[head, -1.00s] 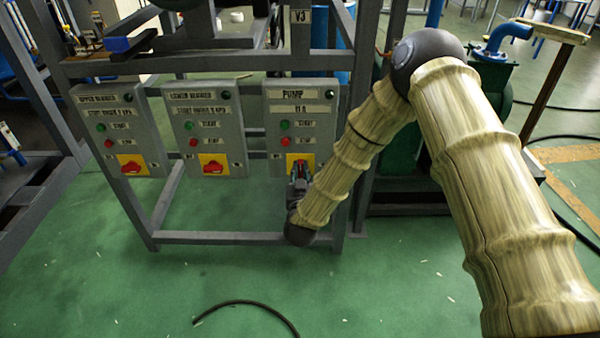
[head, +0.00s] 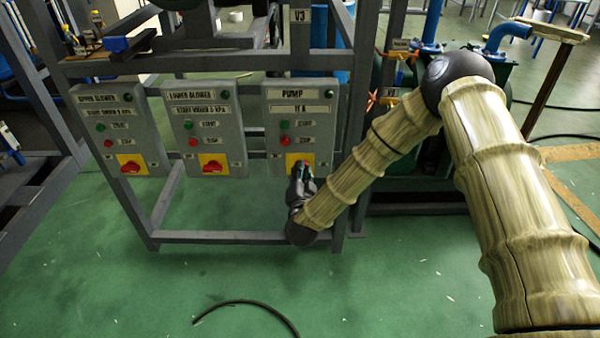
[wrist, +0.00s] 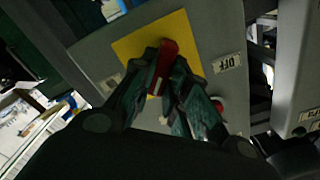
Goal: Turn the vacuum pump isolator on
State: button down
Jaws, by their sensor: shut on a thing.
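The pump control box (head: 297,110) is the grey box at the right of a row of three, with a label reading PUMP. Its isolator is a red knob (wrist: 165,62) on a yellow plate (wrist: 193,40). In the wrist view my gripper (wrist: 160,85) is shut on the red knob, with a finger on either side. An OFF label (wrist: 225,63) is to the right of the plate. In the head view my gripper (head: 300,178) is at the bottom of the pump box and hides most of the knob.
Two similar boxes, the lower blower box (head: 210,130) and upper blower box (head: 118,130), stand to the left with red knobs. A grey metal frame (head: 240,238) carries them. A black hose (head: 250,302) lies on the open green floor.

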jog(key=shift+d+f+m+b, duration=0.15)
jog(key=shift+m+b, duration=0.35)
jog(key=shift+m, duration=1.95)
jog(key=shift+f+m+b, duration=0.2)
jog(key=shift+m+b, duration=0.3)
jog(key=shift+m, duration=1.95)
jog(key=c, duration=1.4)
grip_release()
jog(key=s, duration=1.2)
